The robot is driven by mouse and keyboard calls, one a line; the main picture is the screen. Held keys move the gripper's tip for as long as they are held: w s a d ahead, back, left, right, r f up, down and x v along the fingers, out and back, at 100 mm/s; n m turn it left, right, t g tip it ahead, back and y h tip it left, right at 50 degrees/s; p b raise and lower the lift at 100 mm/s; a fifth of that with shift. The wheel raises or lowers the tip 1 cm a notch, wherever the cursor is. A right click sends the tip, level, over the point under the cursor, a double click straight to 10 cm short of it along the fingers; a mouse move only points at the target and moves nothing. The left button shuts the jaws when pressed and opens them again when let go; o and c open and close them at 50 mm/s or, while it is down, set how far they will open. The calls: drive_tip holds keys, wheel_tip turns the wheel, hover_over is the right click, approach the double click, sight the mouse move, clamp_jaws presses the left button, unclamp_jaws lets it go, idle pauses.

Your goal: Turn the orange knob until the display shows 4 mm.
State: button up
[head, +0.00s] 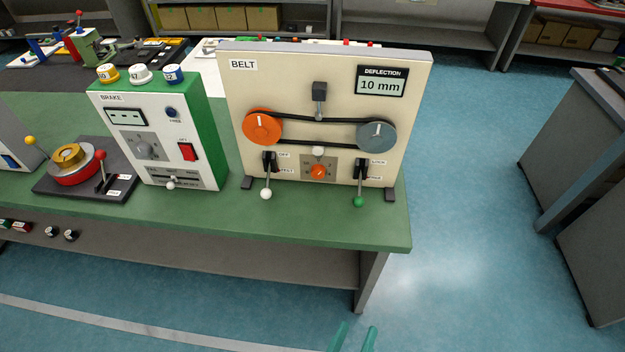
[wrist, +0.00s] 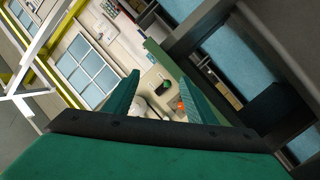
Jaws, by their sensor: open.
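The beige BELT panel (head: 330,60) stands upright on the green bench. The orange knob (head: 318,172) sits on a small grey plate at the panel's lower middle, between two levers. The display (head: 381,82) at the panel's upper right reads DEFLECTION 10 mm. My gripper (head: 353,338) shows only its green fingertips at the bottom of the head view, in front of the bench and apart from the panel. In the wrist view my gripper (wrist: 158,88) is open and empty. A small orange patch beside its right finger may be the knob; I cannot tell.
An orange pulley (head: 262,127) and a grey pulley (head: 376,135) carry a black belt. A white-tipped lever (head: 266,193) and a green-tipped lever (head: 358,201) flank the knob. The BRAKE box (head: 165,135) stands left. The floor right of the bench (head: 390,225) is clear.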

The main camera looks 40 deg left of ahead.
drive_tip(key=w+a+r+n+y, duration=0.4)
drive_tip(key=w+a+n, duration=0.8)
drive_tip(key=n, duration=1.1)
approach(318, 175)
drive_tip(key=shift+y, duration=0.3)
drive_tip(key=x, duration=0.7)
drive_tip(key=shift+w, duration=0.35)
drive_tip(key=c, duration=1)
